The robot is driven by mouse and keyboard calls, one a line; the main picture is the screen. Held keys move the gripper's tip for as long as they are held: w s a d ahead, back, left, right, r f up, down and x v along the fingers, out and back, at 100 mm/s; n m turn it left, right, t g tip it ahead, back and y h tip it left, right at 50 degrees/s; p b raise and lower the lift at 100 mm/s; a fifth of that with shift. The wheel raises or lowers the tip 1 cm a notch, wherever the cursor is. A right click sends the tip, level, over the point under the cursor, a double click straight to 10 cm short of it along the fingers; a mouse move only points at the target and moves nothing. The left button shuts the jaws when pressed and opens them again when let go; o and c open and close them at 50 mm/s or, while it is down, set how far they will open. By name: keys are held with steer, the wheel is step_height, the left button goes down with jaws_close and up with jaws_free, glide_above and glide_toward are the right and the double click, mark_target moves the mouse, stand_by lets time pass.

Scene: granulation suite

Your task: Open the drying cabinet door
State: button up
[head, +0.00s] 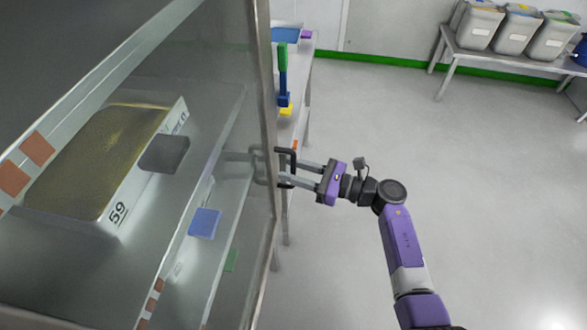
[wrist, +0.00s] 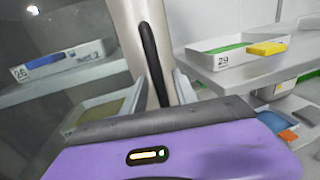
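The drying cabinet (head: 70,110) fills the left of the head view, with shelves and trays behind glass. Its glass door has a pale metal edge frame (head: 264,110). My gripper (head: 287,172) reaches in from the right at the handle. In the wrist view its fingers (wrist: 163,92) stand apart on either side of the bar, with gaps showing, so it is open around the handle. I see no clear gap at the door's edge.
A steel bench (wrist: 255,72) stands just beyond the door edge, holding a white tray (wrist: 232,52) and a yellow item (wrist: 267,48). A rack with grey lidded bins (head: 515,33) stands at the far right. The floor (head: 480,190) between is clear.

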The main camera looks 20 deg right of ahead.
jaws_close()
stand_by(1.4)
